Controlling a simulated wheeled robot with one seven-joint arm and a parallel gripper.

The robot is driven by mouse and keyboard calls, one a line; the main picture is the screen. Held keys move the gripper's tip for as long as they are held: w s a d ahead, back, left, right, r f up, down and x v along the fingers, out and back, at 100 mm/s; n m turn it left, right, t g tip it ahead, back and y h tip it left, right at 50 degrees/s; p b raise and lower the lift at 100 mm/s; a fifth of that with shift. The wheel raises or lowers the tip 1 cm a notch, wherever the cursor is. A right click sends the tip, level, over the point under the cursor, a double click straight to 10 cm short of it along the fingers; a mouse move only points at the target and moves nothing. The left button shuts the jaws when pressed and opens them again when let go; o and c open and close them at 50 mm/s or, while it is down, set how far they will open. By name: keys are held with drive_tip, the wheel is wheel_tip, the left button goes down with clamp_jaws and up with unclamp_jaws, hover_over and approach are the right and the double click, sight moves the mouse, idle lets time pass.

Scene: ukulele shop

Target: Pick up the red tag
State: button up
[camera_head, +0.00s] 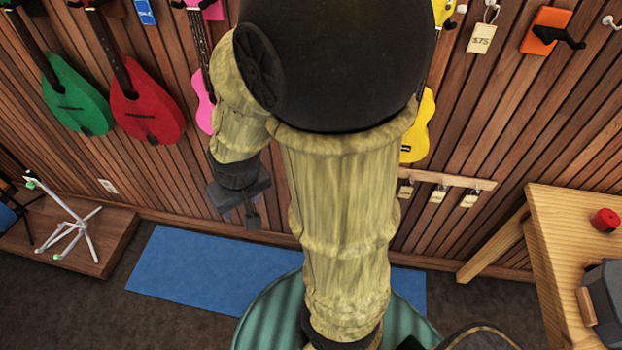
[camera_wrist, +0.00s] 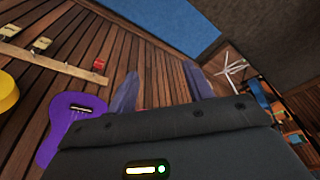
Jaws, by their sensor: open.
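The red tag (camera_wrist: 98,65) hangs near the right end of a wooden wall rail (camera_wrist: 62,64) in the wrist view. Paler tags (camera_wrist: 40,45) hang farther left on that rail. In the head view the rail (camera_head: 450,179) shows only its right part, with pale tags (camera_head: 437,194); I see no red tag there, and my arm covers part of that wall. My gripper (camera_wrist: 159,88) is open, its two fingers apart with wood panelling behind them. The red tag lies left of both fingers in the wrist view, outside them. In the head view my gripper (camera_head: 252,218) hangs left of my arm.
A purple ukulele (camera_wrist: 68,125) is close to the gripper's left in the wrist view. Green (camera_head: 75,100) and red (camera_head: 145,105) instruments hang on the wall. A wooden table (camera_head: 560,225) stands at right. A blue mat (camera_head: 190,265) and a white stand (camera_head: 70,220) are at floor level.

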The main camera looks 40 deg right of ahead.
drive_tip(key=w+d+f+m+t+h+b, duration=0.1)
drive_tip(key=w+d+f+m+b, duration=0.2)
drive_tip(key=f, duration=0.5)
drive_tip(key=w+d+f+m+h+b, duration=0.1)
drive_tip(key=w+d+f+m+b, duration=0.1)
drive_tip(key=f+b, duration=0.45)
drive_tip(key=w+d+f+m+t+h+b, duration=0.1)
drive_tip(key=w+d+f+m+b, duration=0.15)
drive_tip(key=f, duration=0.65)
drive_tip(key=d+f+m+t+h+b, duration=0.2)
drive_tip(key=d+f+t+h+b, duration=0.4)
drive_tip(key=d+f+h+b, duration=0.4)
drive_tip(key=d+f+b, duration=0.2)
drive_tip(key=d+b, duration=0.1)
drive_tip(key=b, duration=0.1)
drive_tip(key=shift+w+d+t+h, duration=0.15)
drive_tip(key=shift+w+t+h, duration=0.25)
drive_tip(key=shift+f, duration=0.1)
